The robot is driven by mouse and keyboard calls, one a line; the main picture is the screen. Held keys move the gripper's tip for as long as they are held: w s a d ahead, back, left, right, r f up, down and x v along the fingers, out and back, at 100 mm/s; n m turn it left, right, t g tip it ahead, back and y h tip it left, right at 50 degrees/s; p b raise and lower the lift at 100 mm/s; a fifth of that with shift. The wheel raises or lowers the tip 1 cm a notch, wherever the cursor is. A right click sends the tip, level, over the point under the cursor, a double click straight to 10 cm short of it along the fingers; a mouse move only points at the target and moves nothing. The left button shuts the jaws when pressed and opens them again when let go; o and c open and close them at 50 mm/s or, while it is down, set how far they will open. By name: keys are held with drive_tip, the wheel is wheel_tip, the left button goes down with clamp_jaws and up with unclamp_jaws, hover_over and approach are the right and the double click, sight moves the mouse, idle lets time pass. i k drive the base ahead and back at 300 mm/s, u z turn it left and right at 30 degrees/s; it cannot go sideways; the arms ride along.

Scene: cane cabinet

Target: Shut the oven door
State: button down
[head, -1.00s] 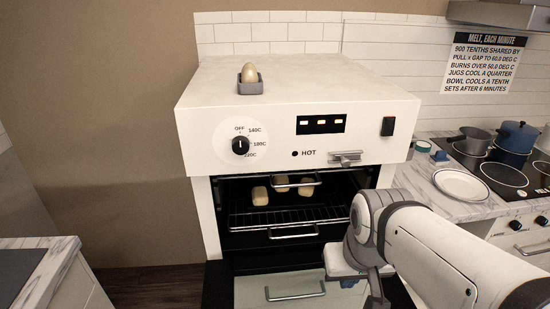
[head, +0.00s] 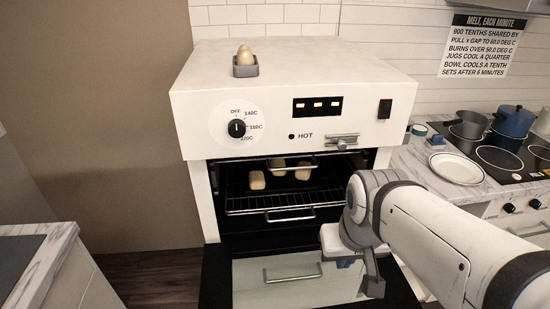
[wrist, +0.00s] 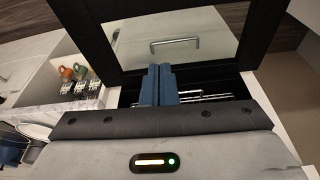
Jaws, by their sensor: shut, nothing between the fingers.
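The door's glass (wrist: 200,35) also fills the top of the wrist view. My gripper (wrist: 158,72) has blue fingers closed together and empty, pointing toward the door's edge. In the head view my wrist hides most of the gripper at the door's right side; contact with the door cannot be told.
Several pale pieces (head: 257,180) lie inside the oven near wire racks (head: 285,203) with handles. An egg-shaped item in a grey holder (head: 245,70) stands on top. A counter with a plate (head: 456,168), pots (head: 513,121) and a hob is at right. Another counter (head: 50,262) is at left.

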sight(215, 290)
drive_tip(key=u, duration=0.15)
drive_tip(key=k, duration=1)
drive_tip(key=z, duration=0.55)
